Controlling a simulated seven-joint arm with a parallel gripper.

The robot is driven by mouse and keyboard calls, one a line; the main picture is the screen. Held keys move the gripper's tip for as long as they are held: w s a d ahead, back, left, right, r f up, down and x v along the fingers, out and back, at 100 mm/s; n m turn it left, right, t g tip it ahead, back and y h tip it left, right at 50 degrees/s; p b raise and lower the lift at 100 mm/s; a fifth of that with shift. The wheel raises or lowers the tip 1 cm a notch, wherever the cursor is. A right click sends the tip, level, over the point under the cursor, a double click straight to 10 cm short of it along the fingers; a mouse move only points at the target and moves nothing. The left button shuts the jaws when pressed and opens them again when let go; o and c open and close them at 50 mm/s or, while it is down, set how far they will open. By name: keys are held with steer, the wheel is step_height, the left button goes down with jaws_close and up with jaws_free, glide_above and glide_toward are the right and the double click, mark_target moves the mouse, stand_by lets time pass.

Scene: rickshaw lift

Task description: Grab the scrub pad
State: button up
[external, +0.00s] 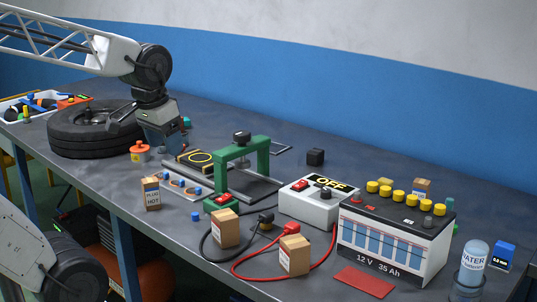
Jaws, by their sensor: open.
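A flat red pad (365,282) lies on the bench at the front, just before the battery (392,242); it is the only thing that looks like a scrub pad, though I cannot be sure. Nothing covers it. My gripper (158,126) is far off at the back left, beside the black tyre and over a dark blue container (166,138). It is open; its fingertips are small and partly lost against the dark things there. The pad is well apart from it, to the right and nearer the camera.
A green press (256,150), a white OFF switch box (310,205) and two cardboard boxes (225,228) (294,254) stand between gripper and pad. A red cable (262,277) curves left of the pad. A water bottle (472,262) stands right. The tyre (88,135) is left.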

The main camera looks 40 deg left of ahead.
steer(key=shift+o, duration=0.3)
steer(key=w+d+f+n+g+h, duration=0.1)
steer(key=w+d+n+h, duration=0.15)
steer(key=w, duration=0.85)
steer(key=w+d+f+n+g+h, duration=0.1)
steer(key=w+d+n+h, duration=0.2)
steer(key=w, duration=0.9)
steer(key=w+d+n+g+h, duration=0.1)
steer(key=w+d+n, duration=0.25)
steer(key=w, duration=0.75)
steer(key=n+h, duration=0.7)
steer(key=n, duration=0.3)
glide_toward(383, 180)
steer(key=d, duration=0.2)
steer(key=shift+s+d+f+t, duration=0.25)
steer(key=shift+f+t, duration=0.15)
steer(key=shift+x, duration=1.3)
